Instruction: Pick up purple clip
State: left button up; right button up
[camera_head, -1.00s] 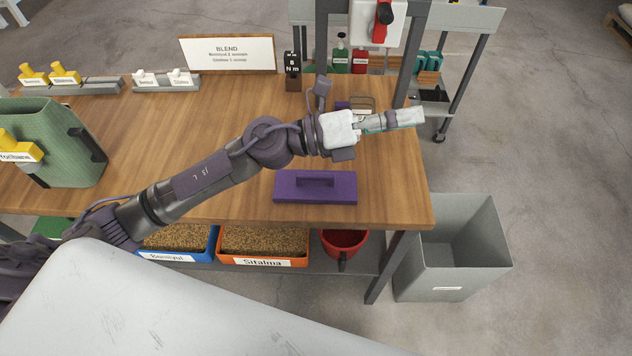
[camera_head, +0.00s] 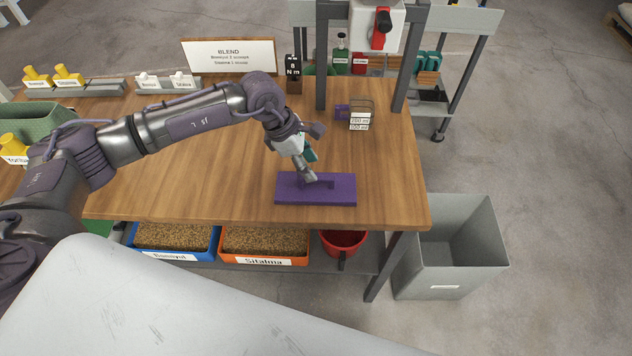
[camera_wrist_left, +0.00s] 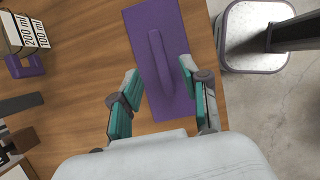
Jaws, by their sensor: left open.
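A flat purple plate with a raised bar handle (camera_head: 340,198), which I take to be the purple clip, lies on the wooden table near its front edge. It also shows in the left wrist view (camera_wrist_left: 147,28). My left gripper (camera_head: 309,177) points down over it and partly hides the handle. In the left wrist view my left gripper (camera_wrist_left: 159,73) is open, with one teal finger on each side of the handle. The handle is between the fingers, and I cannot tell whether they touch it. My right gripper is not in view.
A small purple piece (camera_head: 342,111) sits behind, next to the containers labelled 200 ml and 100 ml (camera_head: 361,118). A grey frame (camera_head: 322,60) stands at the back right. A grey bin (camera_head: 450,270) is on the floor at right. The table right of the plate is clear.

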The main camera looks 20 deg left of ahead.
aim_at(316, 184)
pick_arm(q)
jog(key=p+x, duration=0.1)
jog(key=x, duration=0.1)
jog(key=p+x, duration=0.1)
jog(key=x, duration=0.2)
jog(key=shift+s+a+f+p, duration=0.1)
jog(key=shift+a+f+p, duration=0.05)
jog(key=shift+f+p, duration=0.2)
jog(key=shift+f, duration=0.25)
grip_shut()
